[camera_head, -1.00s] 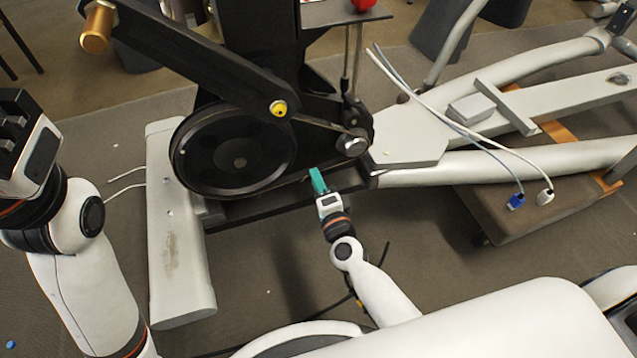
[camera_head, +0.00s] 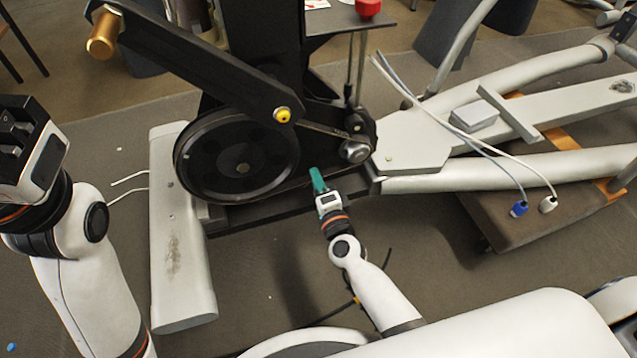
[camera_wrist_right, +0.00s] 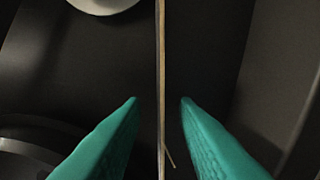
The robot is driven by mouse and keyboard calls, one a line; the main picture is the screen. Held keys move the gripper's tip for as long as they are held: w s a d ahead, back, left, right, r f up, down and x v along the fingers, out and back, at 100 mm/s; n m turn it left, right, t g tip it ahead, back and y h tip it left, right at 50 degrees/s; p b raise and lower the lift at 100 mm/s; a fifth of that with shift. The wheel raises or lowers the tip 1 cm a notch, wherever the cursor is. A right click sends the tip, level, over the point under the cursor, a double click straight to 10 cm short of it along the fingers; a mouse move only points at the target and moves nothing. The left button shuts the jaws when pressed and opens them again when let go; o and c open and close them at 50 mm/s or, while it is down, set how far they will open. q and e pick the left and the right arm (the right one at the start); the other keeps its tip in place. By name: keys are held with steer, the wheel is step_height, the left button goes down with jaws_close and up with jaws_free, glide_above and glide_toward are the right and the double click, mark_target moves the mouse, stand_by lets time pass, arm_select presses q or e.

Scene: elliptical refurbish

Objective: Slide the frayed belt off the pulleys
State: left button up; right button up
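The frayed belt (camera_wrist_right: 161,60) shows edge-on in the right wrist view as a thin tan and dark line, with a loose strand at its lower end. In the head view its upper run (camera_head: 322,130) stretches between the large black pulley (camera_head: 235,155) and the small pulley (camera_head: 355,151). My right gripper (camera_head: 317,172) is at the lower run, between the pulleys. Its teal fingers (camera_wrist_right: 160,100) are open, one on each side of the belt, with a gap on both sides. My left gripper (camera_head: 20,125) is raised at the far left, away from the belt; its finger gap is unclear.
A black crank arm (camera_head: 195,65) with a yellow-centred bolt crosses above the pulleys. A grey stabiliser foot (camera_head: 180,240) stands left of them. Pale frame rails (camera_head: 500,170) and loose cables (camera_head: 480,140) are at the right. The floor in front is mostly clear.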

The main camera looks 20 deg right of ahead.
steer(key=shift+w, duration=0.4)
steer(key=c, duration=0.6)
stand_by(1.7)
